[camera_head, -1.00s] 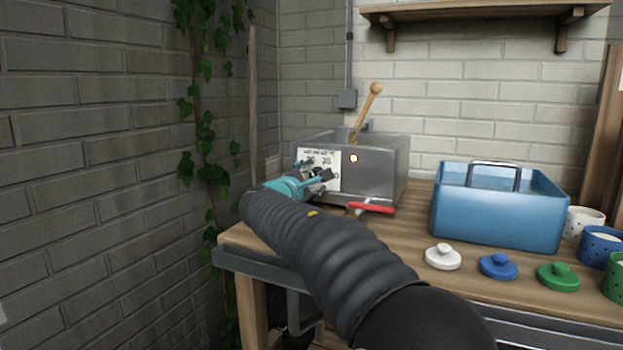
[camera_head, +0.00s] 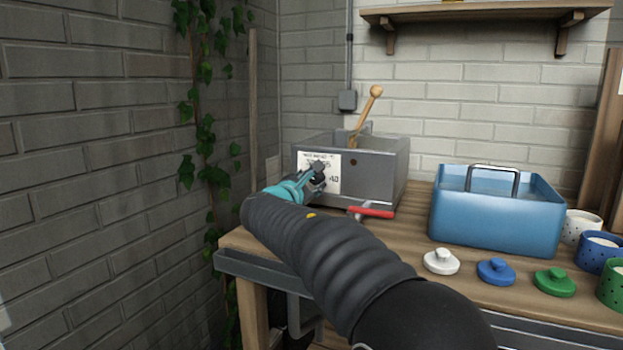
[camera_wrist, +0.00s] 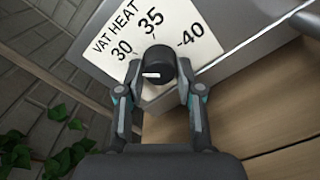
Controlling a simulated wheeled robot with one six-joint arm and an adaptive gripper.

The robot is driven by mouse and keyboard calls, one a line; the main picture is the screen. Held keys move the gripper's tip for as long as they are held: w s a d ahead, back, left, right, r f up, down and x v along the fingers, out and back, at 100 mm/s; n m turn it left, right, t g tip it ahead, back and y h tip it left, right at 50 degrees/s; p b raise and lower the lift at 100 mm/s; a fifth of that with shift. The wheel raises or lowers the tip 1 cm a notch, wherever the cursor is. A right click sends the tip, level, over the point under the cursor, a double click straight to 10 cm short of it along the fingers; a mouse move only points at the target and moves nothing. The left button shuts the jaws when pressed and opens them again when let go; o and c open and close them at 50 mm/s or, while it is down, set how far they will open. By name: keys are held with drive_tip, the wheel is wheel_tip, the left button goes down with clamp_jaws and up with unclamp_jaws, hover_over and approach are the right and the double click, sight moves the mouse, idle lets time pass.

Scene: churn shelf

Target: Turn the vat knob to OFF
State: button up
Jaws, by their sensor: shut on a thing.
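The vat (camera_head: 380,168) is a grey metal box on the bench, with a wooden-handled stick standing in it. Its white dial plate (camera_wrist: 150,30) reads VAT HEAT with 30, 35 and 40; no OFF label is visible. The black vat knob (camera_wrist: 162,64) sits at the plate's lower edge. Its white mark lies on the knob's lower left side, pointing left in the wrist view, below the 30. My gripper (camera_wrist: 160,75) is shut on the knob, a finger on each side. In the head view my gripper (camera_head: 318,178) covers the knob. The small indicator light (camera_head: 353,162) is dark.
A red-handled tap (camera_head: 371,212) sticks out at the vat's front. A blue bin (camera_head: 498,222) stands to the right, with white, blue and green lids (camera_head: 496,271) before it and cups at the far right. A brick wall and ivy (camera_head: 203,130) are at left.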

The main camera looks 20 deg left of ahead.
drive_tip(key=n, duration=0.3)
drive_tip(key=shift+n, duration=0.4)
drive_tip(key=shift+d+n, duration=0.15)
drive_tip(key=shift+n, duration=1.85)
drive_tip(key=shift+r, duration=0.1)
drive_tip(key=o, duration=1.2)
drive_tip(key=shift+c, duration=0.2)
drive_tip(key=s, duration=0.8)
drive_tip(key=s+a, duration=0.1)
drive_tip(key=s, duration=0.3)
